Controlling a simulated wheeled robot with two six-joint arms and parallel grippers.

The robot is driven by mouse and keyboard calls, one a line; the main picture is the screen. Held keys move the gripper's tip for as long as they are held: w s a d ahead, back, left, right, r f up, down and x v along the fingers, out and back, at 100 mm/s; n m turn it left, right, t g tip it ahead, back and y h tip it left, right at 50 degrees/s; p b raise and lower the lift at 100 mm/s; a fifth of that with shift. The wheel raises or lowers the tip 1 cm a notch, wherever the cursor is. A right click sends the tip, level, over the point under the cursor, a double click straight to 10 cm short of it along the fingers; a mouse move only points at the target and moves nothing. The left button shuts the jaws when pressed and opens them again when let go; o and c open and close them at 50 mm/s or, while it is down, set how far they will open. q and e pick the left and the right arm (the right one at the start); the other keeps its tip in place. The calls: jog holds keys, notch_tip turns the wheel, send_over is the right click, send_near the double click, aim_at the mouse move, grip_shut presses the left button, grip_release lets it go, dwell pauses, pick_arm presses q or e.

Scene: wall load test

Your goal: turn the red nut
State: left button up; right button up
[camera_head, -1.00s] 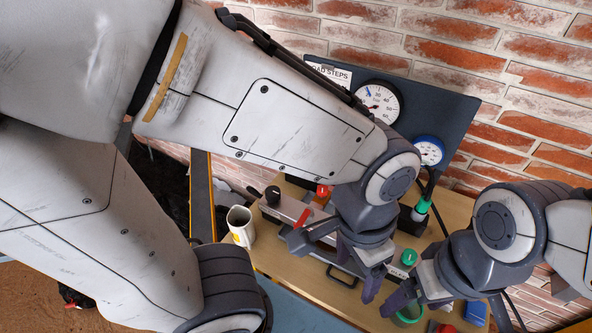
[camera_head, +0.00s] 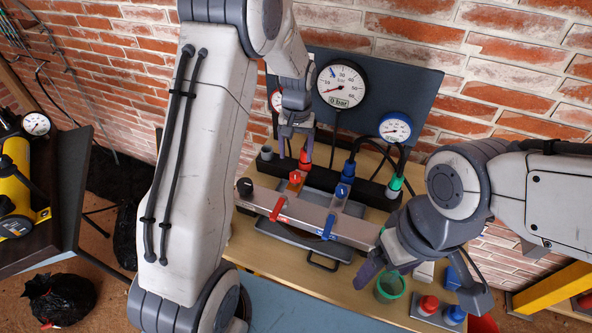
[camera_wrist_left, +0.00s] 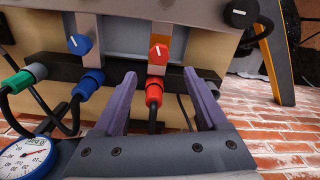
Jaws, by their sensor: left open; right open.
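The red nut (camera_wrist_left: 154,92) sits on a hose fitting on the dark manifold, below a red valve knob (camera_wrist_left: 158,54) with a white mark. In the head view the red nut (camera_head: 305,160) stands beside my left gripper (camera_head: 296,146). In the left wrist view my left gripper (camera_wrist_left: 161,78) is open, with one finger on each side of the nut and visible gaps to both. Its grip line looks roughly centred on the nut. My right gripper (camera_head: 422,292) is open and empty over the bench's right part.
A blue fitting (camera_wrist_left: 88,84) and a green fitting (camera_wrist_left: 24,78) stand along the same manifold. Dark hoses run from them. A gauge panel (camera_head: 425,90) stands behind. A grey bar with red and blue levers (camera_head: 330,226) lies in front. A green cup (camera_head: 390,286) is near my right gripper.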

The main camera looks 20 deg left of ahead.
aim_at(296, 174)
pick_arm(q)
notch_tip(296, 174, down, 8)
jog(key=shift+s+p, duration=0.1)
jog(key=shift+p, duration=0.45)
jog(key=shift+c, duration=0.2)
grip_shut()
jog(key=shift+m, duration=2.3)
jog(key=shift+o, duration=0.2)
grip_release()
jog(key=shift+r, duration=0.1)
